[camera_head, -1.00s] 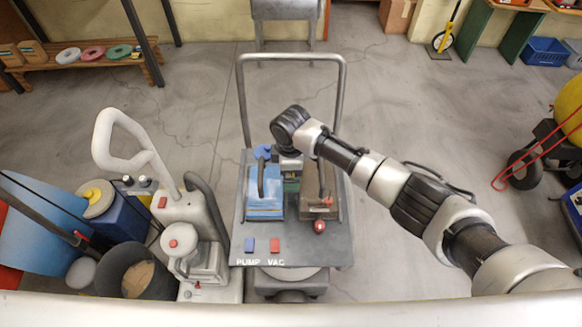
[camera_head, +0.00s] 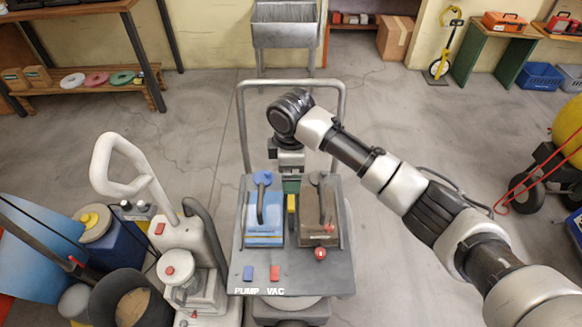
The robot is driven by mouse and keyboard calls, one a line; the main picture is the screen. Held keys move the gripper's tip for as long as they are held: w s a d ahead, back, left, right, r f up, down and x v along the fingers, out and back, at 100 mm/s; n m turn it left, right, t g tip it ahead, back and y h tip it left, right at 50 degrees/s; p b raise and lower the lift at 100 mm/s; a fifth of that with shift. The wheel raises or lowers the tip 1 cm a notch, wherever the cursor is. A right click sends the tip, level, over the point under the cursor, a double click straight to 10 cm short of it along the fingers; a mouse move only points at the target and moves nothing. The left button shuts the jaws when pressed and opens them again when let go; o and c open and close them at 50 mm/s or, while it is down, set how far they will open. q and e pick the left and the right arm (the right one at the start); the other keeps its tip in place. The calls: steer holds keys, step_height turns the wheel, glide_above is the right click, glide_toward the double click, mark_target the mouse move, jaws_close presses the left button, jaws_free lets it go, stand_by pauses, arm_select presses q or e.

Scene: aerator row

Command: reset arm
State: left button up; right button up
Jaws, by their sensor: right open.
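My right arm comes in from the right and reaches over the grey cart (camera_head: 330,262). My right gripper (camera_head: 291,190) points down over the middle of the cart, between a blue-topped unit (camera_head: 264,228) and a brown unit (camera_head: 317,215). Its fingers are small here and partly hidden by the wrist above; I see nothing held in them. A yellow strip (camera_head: 291,203) shows just below the fingers. My left gripper is not in view.
The cart's handle (camera_head: 290,84) rises behind the wrist. A grey upright machine (camera_head: 190,245) and a dark bucket (camera_head: 135,300) stand close on the left. A yellow tank cart (camera_head: 570,135) is at the right. Open floor (camera_head: 420,120) lies behind the arm.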

steer(key=s+f+m+y, duration=0.45)
steer(key=s+f, duration=0.25)
steer(key=s, duration=0.5)
steer(key=s+d+m+t+h, duration=0.4)
steer(key=s+d+m, duration=0.8)
steer(key=s+d, duration=0.7)
step_height(320, 180, down, 24)
steer(key=w+d+g, duration=0.1)
steer(key=w+g, duration=0.1)
steer(key=s+d+f+g, duration=0.1)
steer(key=s+d+f, duration=0.2)
steer(key=s+f, duration=1.4)
steer(key=shift+d+f+n, duration=0.2)
steer(key=shift+f+n, duration=0.15)
steer(key=shift+f, duration=0.15)
